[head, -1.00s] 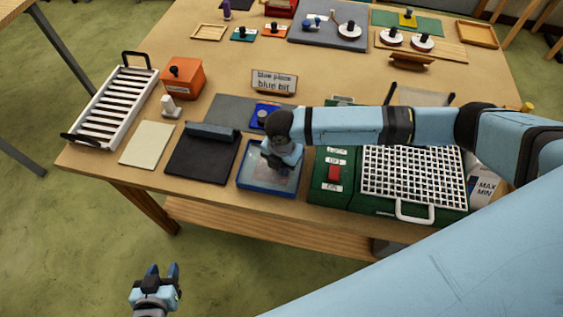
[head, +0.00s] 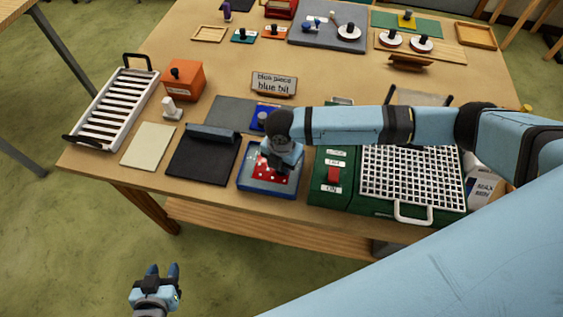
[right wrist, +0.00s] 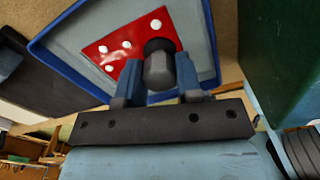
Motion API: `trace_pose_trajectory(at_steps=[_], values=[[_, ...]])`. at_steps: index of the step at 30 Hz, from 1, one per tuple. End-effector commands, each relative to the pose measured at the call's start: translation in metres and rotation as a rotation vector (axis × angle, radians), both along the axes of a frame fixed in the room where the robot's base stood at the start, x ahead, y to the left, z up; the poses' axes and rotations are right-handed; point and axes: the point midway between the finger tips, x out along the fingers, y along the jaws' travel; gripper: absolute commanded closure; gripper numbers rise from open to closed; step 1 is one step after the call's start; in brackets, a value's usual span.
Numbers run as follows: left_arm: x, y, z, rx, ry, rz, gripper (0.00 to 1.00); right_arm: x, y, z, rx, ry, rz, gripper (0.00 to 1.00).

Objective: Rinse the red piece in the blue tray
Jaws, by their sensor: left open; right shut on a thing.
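The red piece (head: 268,175) is a flat plate with white spots and a dark knob. It shows over the inside of the blue tray (head: 262,191), near the table's front edge. In the right wrist view the red piece (right wrist: 110,47) lies within the outline of the blue tray (right wrist: 68,74). My right gripper (right wrist: 158,70) is shut on its knob. In the head view my right gripper (head: 280,160) hides part of the piece. I cannot tell whether the piece touches the tray's floor. My left gripper (head: 162,271) is open and empty, in front of the table.
A dark mat (head: 200,162) lies left of the tray, with a white rack (head: 112,112) farther left. A green unit with a red switch (head: 333,175) and white grid (head: 410,178) stands close on the right.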

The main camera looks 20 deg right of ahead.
Motion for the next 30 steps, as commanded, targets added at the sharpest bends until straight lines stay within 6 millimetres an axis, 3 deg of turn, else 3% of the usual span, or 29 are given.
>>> trace_pose_trajectory(at_steps=[7,18,30], values=[[0.0,0.0,0.016,0.0,0.0,0.0,0.57,0.0,0.0,0.019,0.001,-0.001,0.0,0.88],[0.0,0.0,0.012,0.0,0.0,0.0,0.57,0.001,0.0,0.038,0.001,-0.001,-0.001,0.88],[0.0,0.0,0.012,0.0,0.0,0.0,0.57,0.0,0.0,0.04,0.001,-0.001,-0.001,0.88]])
